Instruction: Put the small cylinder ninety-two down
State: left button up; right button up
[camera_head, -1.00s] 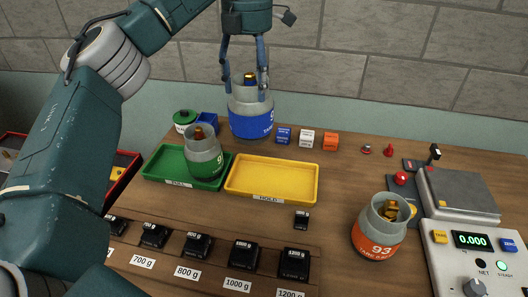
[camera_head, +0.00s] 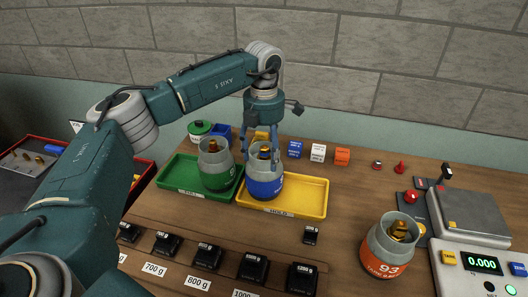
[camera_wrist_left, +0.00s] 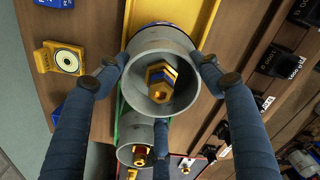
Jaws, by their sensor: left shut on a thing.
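The blue-banded grey cylinder (camera_head: 265,185) is upright at the left end of the yellow tray (camera_head: 310,197), which bears a HOLD label. Its number cannot be read here. My left gripper (camera_head: 262,155) points down from above and is shut on its collar. In the left wrist view the fingers (camera_wrist_left: 158,85) stand around the open grey collar (camera_wrist_left: 137,66), with a brass valve (camera_wrist_left: 160,82) inside. I cannot tell whether the cylinder's base touches the tray floor. My right gripper is not in view.
A green-banded cylinder (camera_head: 215,172) stands close by in the green tray (camera_head: 178,172). An orange cylinder marked 93 (camera_head: 382,250) stands front right, near the scale (camera_head: 470,215). Black weights (camera_head: 207,256) line the front. The yellow tray's right half is bare.

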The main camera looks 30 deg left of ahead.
pick_arm(q)
jog(key=shift+f, duration=0.25)
jog(key=o, duration=2)
jog(key=shift+f, duration=0.15)
jog(key=shift+c, duration=0.2)
jog(key=shift+s, duration=0.1)
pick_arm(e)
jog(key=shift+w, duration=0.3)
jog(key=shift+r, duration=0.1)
pick_arm(q)
jog(key=shift+r, duration=0.25)
jog(key=shift+r+b, duration=0.3)
notch_tip(320, 180, up, 11)
jog(key=b, duration=0.3)
jog(key=shift+r, duration=0.1)
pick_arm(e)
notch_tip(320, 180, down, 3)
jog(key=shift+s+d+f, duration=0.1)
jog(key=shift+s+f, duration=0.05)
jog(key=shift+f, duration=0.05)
